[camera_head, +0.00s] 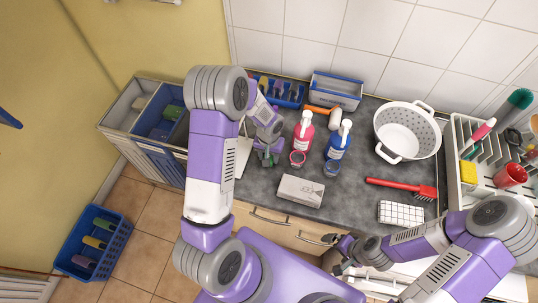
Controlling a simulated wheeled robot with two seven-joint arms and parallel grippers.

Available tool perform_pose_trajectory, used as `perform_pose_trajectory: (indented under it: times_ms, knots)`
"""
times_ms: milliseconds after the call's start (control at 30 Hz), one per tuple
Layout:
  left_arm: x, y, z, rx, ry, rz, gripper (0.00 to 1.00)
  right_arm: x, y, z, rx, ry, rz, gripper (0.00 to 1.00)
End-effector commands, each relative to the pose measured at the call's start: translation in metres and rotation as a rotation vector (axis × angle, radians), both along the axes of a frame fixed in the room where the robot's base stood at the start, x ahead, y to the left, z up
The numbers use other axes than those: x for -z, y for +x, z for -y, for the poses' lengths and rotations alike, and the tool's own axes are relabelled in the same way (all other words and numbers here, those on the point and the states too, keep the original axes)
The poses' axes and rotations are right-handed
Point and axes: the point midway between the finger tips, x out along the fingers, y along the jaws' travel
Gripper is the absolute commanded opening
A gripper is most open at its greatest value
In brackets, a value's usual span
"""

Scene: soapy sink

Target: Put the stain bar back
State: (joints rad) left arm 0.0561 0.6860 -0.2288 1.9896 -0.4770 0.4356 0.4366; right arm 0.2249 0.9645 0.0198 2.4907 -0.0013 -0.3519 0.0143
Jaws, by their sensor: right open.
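No item is clearly marked as the stain bar. A pale grey-white block (300,191) with a small dark mark lies flat near the counter's front edge and may be it. My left gripper (268,158) points down over the counter, left of the pink bottle; something greenish shows at its fingers, and I cannot tell whether it holds anything. My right gripper (336,254) is open and empty in front of the counter edge, below and right of the block.
Behind are a blue tray (291,103) and a blue-grey bin (335,92). A white colander (406,132), red brush (401,186) and dish rack (467,205) lie right. A blue crate (70,262) sits on the floor.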

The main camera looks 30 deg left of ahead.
Motion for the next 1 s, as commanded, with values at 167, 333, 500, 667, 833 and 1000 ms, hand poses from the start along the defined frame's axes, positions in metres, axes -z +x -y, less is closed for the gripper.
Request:
perform_pose_trajectory:
  times_ms: [167, 333, 500, 667, 833, 1000]
  knots:
    - [0.001, 0.0, 0.0, 0.0, 0.0, 0.0, 0.18, 0.002, 0.0, 0.0, 0.0, 0.0, 0.0, 1.0]
    - [0.003, 0.0, 0.0, 0.0, 0.0, 0.0, 0.59, 0.003, 0.0, 0.0, 0.0, 0.0, 0.0, 1.0]
    - [0.002, 0.0, 0.0, 0.0, 0.0, 0.0, 0.72, 0.003, 0.0, 0.0, 0.0, 0.0, 0.0, 1.0]
    - [0.002, 0.0, 0.0, 0.0, 0.0, 0.0, 0.72, 0.003, 0.0, 0.0, 0.0, 0.0, 0.0, 1.0]
    - [-0.006, 0.001, 0.0, 0.0, -0.001, 0.002, 0.72, -0.002, 0.0, 0.0, 0.0, 0.0, 0.0, 1.0]
    - [-0.038, 0.001, 0.0, -0.002, -0.001, 0.005, 0.72, -0.002, 0.0, 0.0, 0.0, 0.0, 0.0, 1.0]
